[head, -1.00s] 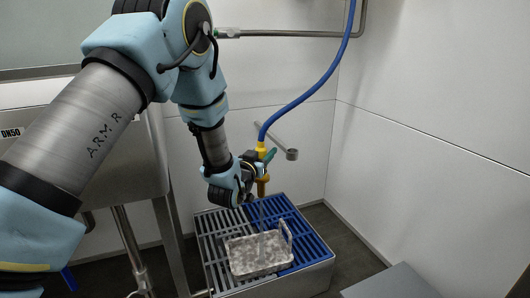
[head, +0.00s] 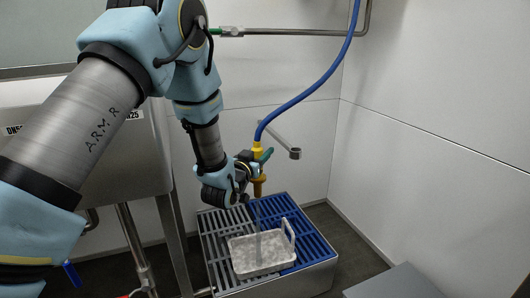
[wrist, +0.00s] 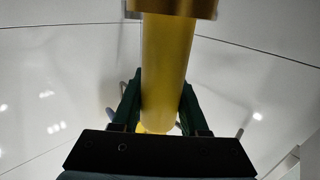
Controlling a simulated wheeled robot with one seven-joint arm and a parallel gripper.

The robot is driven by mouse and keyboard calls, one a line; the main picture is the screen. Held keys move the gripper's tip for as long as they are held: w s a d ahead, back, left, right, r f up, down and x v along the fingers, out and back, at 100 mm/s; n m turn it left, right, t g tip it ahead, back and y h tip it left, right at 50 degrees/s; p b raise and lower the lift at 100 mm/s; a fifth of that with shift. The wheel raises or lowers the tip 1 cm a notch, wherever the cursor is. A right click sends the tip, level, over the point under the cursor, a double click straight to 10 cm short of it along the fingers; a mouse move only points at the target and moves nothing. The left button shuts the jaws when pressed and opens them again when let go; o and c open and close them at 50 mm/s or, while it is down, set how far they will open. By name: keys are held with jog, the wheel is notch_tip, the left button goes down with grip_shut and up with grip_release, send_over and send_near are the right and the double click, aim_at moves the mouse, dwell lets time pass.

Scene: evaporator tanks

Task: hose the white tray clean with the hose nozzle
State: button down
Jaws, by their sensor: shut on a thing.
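The white tray (head: 260,264) lies on the slatted grate, with an upright handle at its right end. Its inside looks mottled with pale grey patches. The yellow hose nozzle (head: 259,186) points down above the tray, and a thin stream of water runs from it into the tray. My gripper (head: 247,172) is shut on the nozzle, which also fills the middle of the wrist view (wrist: 168,70) between the green fingers. The fingers' exact contact is partly hidden in the head view.
The blue hose (head: 312,88) rises from the nozzle to the pipe at the top. The grate (head: 215,240) is half grey, half blue. A swivel spout (head: 294,153) is close behind the nozzle. A steel tank (head: 85,150) stands left, and a grey box (head: 392,283) lower right.

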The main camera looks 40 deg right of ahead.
jog(key=shift+w+a, duration=0.15)
jog(key=shift+a, duration=0.15)
jog(key=shift+r, duration=0.1)
jog(key=shift+d, duration=0.15)
jog(key=shift+s+d, duration=0.3)
jog(key=shift+d, duration=0.35)
jog(key=shift+s+d, duration=0.25)
jog(key=shift+d, duration=0.35)
